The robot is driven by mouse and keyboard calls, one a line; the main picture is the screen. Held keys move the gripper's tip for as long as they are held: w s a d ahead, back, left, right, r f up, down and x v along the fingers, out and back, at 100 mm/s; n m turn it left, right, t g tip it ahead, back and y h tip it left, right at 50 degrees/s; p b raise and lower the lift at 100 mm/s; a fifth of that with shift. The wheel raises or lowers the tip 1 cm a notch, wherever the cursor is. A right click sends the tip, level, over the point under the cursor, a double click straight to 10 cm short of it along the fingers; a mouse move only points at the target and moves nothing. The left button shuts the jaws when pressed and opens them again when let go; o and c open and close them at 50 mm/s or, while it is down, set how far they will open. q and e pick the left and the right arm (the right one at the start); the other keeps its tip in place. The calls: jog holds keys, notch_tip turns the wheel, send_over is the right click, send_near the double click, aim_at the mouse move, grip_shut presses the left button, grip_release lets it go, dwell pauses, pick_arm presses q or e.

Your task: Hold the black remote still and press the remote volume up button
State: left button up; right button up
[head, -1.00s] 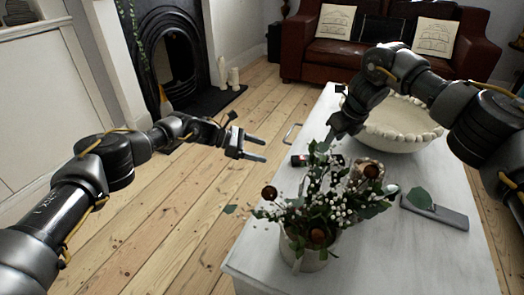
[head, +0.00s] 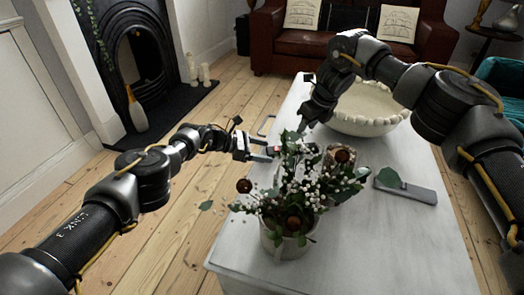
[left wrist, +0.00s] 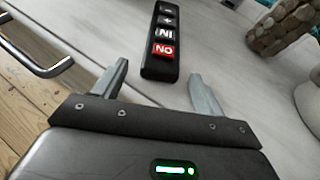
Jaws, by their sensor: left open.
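The black remote (left wrist: 161,45) lies on the white table in the left wrist view, with a red button at its near end and several dark buttons with white marks beyond. In the head view only a small part of it (head: 272,150) shows, behind the flowers and by my left gripper (head: 266,151). My left gripper is open; its two fingers in the left wrist view (left wrist: 160,78) point at the remote's near end, one to each side, without visible contact. My right gripper (head: 304,124) points down above the table near the remote's far side; its fingertips are too small and partly hidden to judge.
A potted flower bunch (head: 292,195) stands at the table's near left and blocks part of the head view. A white bowl (head: 370,110) stands behind. A grey flat device (head: 412,193) lies to the right. A metal handle (left wrist: 35,62) is on the table's side.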

pick_arm(q)
jog(key=c, duration=1.1)
jog(key=shift+c, duration=0.2)
pick_arm(e)
grip_shut()
dwell(1.4)
